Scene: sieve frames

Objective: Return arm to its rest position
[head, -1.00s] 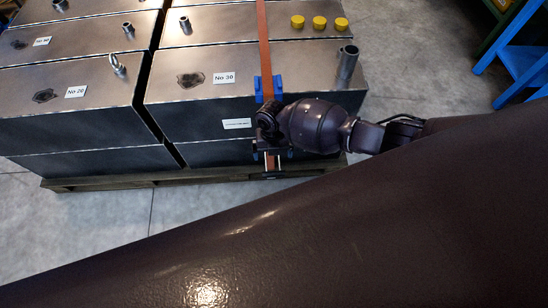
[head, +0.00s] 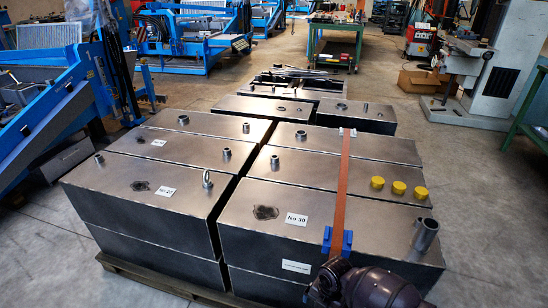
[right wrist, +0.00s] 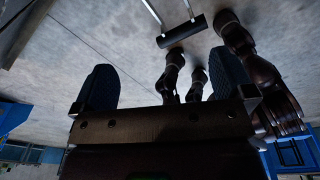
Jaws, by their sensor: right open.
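My right gripper (right wrist: 164,66) shows in the right wrist view with its two dark ribbed fingers wide apart and nothing between them. Beyond the fingers are grey floor and dark jointed parts that look like my own. In the head view, a dark rounded part of my arm (head: 380,289) is at the bottom edge, beside the blue corner protector (head: 338,243) on the orange strap (head: 343,190). Its lower part and any fingers are cut off by the frame edge. My left gripper is in neither view.
Metal tanks (head: 262,235) stand in rows on a wooden pallet (head: 165,280). Yellow caps (head: 399,188) and a pipe stub (head: 426,235) stick up at the right. Blue machines (head: 190,45) stand behind and left. Grey floor (head: 490,220) is clear on the right.

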